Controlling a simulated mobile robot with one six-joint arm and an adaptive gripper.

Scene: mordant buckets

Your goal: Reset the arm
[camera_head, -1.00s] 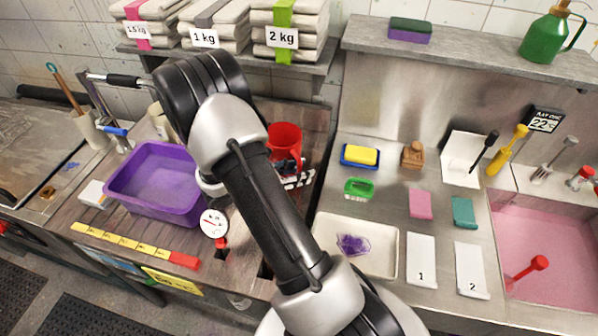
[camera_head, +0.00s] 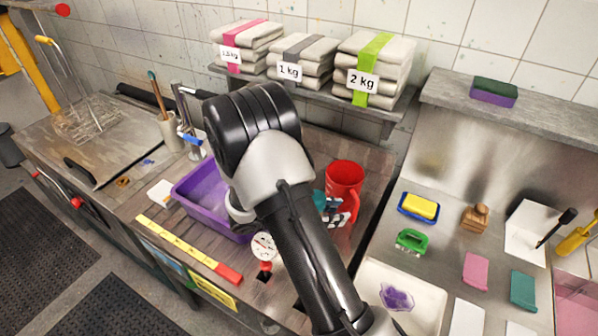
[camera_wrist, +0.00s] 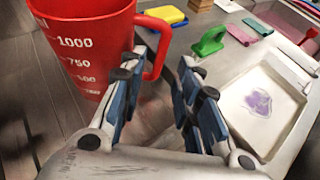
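My gripper (camera_wrist: 160,95) is open, with its two blue-padded fingers apart and nothing seen between the pads. The handle of a red measuring jug (camera_wrist: 85,45) is just beyond the fingertips in the wrist view, close to the left finger; I cannot tell if they touch. In the head view, my gripper (camera_head: 335,208) shows partly behind my bent arm, next to the red jug (camera_head: 345,175). The jug stands upright on the brown worktop.
A purple tub (camera_head: 205,195) stands left of my arm, partly hidden by it. A dial gauge (camera_head: 264,246) is close to my forearm. A white tray (camera_head: 432,300), green brush (camera_head: 411,241) and yellow sponge (camera_head: 424,207) lie to the right. Labelled sacks (camera_head: 372,65) fill the shelf behind.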

